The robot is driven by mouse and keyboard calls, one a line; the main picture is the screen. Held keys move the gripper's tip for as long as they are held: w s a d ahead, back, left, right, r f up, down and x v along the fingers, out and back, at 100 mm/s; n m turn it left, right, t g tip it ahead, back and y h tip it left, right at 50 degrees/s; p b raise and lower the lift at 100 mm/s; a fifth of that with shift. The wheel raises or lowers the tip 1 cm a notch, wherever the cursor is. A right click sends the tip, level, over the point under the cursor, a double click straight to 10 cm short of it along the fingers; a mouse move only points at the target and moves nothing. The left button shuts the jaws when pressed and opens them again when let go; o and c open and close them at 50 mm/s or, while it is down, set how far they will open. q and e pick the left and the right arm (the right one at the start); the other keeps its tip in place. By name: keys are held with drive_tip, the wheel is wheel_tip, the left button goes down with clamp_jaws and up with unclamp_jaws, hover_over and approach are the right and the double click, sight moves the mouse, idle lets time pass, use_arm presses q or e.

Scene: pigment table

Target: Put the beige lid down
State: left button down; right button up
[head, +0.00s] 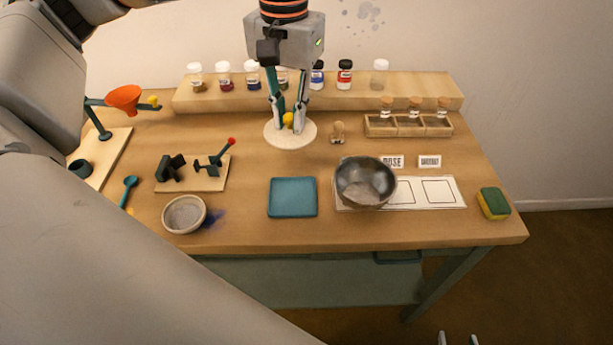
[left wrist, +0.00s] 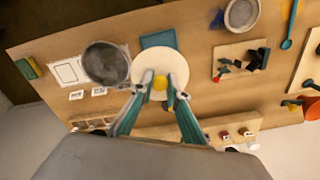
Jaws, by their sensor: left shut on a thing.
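The beige lid (head: 273,137) is a pale round disc with a yellow knob (head: 288,118). My left gripper (head: 288,126) is shut on the knob, one finger on each side, with the lid below the fingertips. The left wrist view also shows the lid (left wrist: 158,55) under the fingers, covering an edge of the blue mat (left wrist: 157,39) and close beside the metal bowl (left wrist: 105,63). The lid looks level and seems to be above the table; the gap is hard to judge. Two fingertips of my right gripper (head: 458,339) show apart at the bottom edge, with nothing visible between them.
Behind the lid stands a raised shelf (head: 420,88) with several jars. A small wooden figure (head: 338,132) and a compartment rack (head: 408,125) are to its right. The blue mat (head: 293,197), metal bowl (head: 365,183) and white bowl (head: 184,214) lie nearer. Bare wood lies between lid and mat.

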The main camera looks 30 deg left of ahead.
sight(287, 129)
use_arm(q)
drive_tip(key=shift+a+f, duration=0.1)
drive_tip(key=f, duration=0.5)
drive_tip(key=shift+s+f, duration=0.15)
drive_tip(key=shift+s, duration=0.15)
drive_tip(key=f+b, duration=0.1)
drive_tip(key=f, duration=0.9)
drive_tip(key=shift+w, duration=0.2)
wheel_tip(287, 129, down, 4)
drive_tip(key=shift+r, duration=0.1)
use_arm(e)
drive_tip(key=s+f, duration=0.1)
drive_tip(key=f, duration=0.1)
drive_tip(key=shift+s+f, duration=0.35)
drive_tip(key=shift+s, duration=0.05)
use_arm(q)
drive_tip(key=c, duration=2.4)
unclamp_jaws()
drive_tip(key=shift+f, duration=0.2)
drive_tip(key=o, duration=0.4)
drive_tip(key=shift+o, duration=0.2)
